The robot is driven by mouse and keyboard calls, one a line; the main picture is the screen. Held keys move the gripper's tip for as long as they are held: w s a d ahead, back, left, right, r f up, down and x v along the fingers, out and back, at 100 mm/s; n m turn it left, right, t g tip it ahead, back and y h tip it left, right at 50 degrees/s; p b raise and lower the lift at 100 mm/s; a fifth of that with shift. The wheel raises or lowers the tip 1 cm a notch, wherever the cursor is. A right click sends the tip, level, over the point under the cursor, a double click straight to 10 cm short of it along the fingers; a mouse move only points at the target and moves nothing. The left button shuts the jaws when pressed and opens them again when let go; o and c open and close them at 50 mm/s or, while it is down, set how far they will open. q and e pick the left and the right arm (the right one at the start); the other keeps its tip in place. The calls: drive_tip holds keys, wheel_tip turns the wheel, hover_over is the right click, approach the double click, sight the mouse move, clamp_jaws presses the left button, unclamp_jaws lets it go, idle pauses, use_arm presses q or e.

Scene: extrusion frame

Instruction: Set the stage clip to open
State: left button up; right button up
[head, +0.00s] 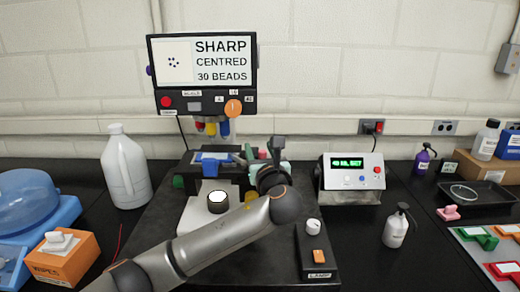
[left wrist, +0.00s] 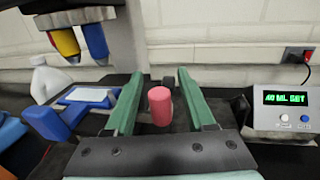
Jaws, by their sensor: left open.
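My left gripper (head: 264,160) is beside the right side of the microscope stage, its wrist partly covering it. In the left wrist view the two green fingers (left wrist: 160,75) are spread apart. A red cylindrical knob (left wrist: 159,106) stands upright between them, with gaps on both sides; I cannot tell whether it belongs to the stage clip. The stage carries a blue holder (head: 213,156) with a pale plate; in the left wrist view the blue holder (left wrist: 48,122) is left of the fingers. The clip's setting cannot be made out. My right gripper is not in view.
The microscope's screen (head: 203,74) reads SHARP, CENTRED, 30 BEADS. Coloured objectives (left wrist: 80,40) hang above the stage. A readout box (head: 352,172) stands to the right, a white jug (head: 126,170) to the left. A lamp box (head: 316,250) is in front.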

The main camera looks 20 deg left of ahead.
sight(263, 156)
use_arm(q)
drive_tip(key=shift+c, duration=0.3)
clamp_jaws()
